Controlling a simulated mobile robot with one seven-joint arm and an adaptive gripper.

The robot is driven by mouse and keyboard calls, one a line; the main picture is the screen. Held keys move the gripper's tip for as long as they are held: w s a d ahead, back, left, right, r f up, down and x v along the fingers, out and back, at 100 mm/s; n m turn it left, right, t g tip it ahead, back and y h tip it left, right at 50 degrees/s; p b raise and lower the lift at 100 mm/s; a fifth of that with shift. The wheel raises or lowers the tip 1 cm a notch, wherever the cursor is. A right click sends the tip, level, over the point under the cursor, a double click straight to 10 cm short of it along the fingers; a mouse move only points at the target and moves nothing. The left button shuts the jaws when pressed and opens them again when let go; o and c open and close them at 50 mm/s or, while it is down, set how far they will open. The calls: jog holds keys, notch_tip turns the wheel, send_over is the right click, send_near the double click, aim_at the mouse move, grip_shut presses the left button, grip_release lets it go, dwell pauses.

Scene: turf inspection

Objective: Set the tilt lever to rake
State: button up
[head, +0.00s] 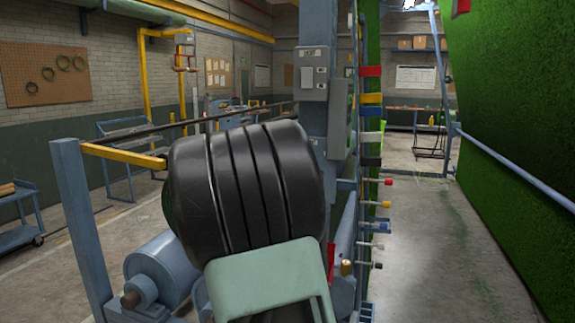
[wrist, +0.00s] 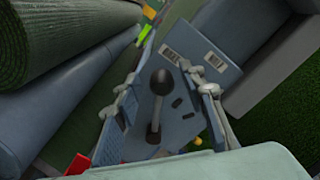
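My gripper (wrist: 166,62) appears open, with one pale grey finger on each side of the lever. I see no clear contact with the knob. In the head view my arm hides the lever and gripper.
In the wrist view a green turf roll (wrist: 50,45) lies at upper left above a blue-grey cylinder (wrist: 45,115). In the head view a blue column (head: 318,95) stands behind my arm, with several coloured knobs right of it. A turf sheet (head: 520,130) rises at right; the aisle floor (head: 425,240) is clear.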

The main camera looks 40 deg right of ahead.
jog(key=v, duration=1.2)
jog(key=shift+f, duration=0.1)
